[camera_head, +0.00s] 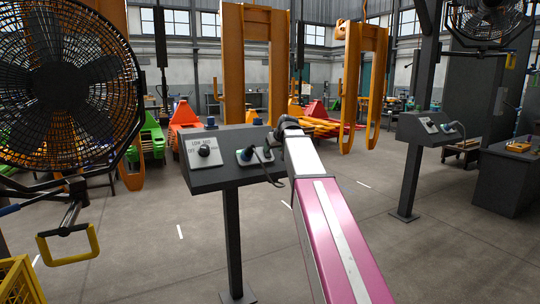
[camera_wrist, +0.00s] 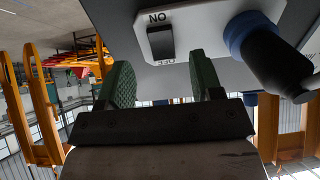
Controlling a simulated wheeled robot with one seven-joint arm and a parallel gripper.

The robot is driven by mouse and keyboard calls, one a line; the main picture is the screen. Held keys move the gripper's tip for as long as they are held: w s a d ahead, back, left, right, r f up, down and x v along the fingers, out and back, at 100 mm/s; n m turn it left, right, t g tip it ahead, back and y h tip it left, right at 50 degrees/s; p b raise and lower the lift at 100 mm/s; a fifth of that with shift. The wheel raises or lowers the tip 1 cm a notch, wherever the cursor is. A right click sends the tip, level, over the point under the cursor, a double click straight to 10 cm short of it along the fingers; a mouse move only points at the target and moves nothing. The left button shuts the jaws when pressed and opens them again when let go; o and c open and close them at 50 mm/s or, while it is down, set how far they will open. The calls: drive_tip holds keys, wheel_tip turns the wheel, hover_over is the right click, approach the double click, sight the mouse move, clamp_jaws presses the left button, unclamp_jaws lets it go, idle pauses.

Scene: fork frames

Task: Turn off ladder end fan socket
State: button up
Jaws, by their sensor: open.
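In the wrist view, a light socket plate (camera_wrist: 208,22) on a dark panel shows upside down. It has a black rocker switch (camera_wrist: 160,42) between ON lettering and partly hidden lettering. A blue socket (camera_wrist: 246,34) with a black plug (camera_wrist: 275,65) in it is to the right. My gripper (camera_wrist: 162,78) is open and empty, its green fingers apart just below the switch. Whether they touch the plate is unclear. In the head view, the near pedestal panel (camera_head: 226,178) bears a dial plate (camera_head: 203,152) and the socket plate with a cable. My gripper is hard to make out there.
A large caged fan (camera_head: 65,85) stands at the left, a yellow crate (camera_head: 18,282) below it. A second pedestal panel (camera_head: 425,130) stands at the right, near another fan (camera_head: 487,18). Orange frames (camera_head: 233,60) stand behind. The floor around the near post is clear.

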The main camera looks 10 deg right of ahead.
sight(268, 155)
drive_tip(key=shift+x, duration=2.6)
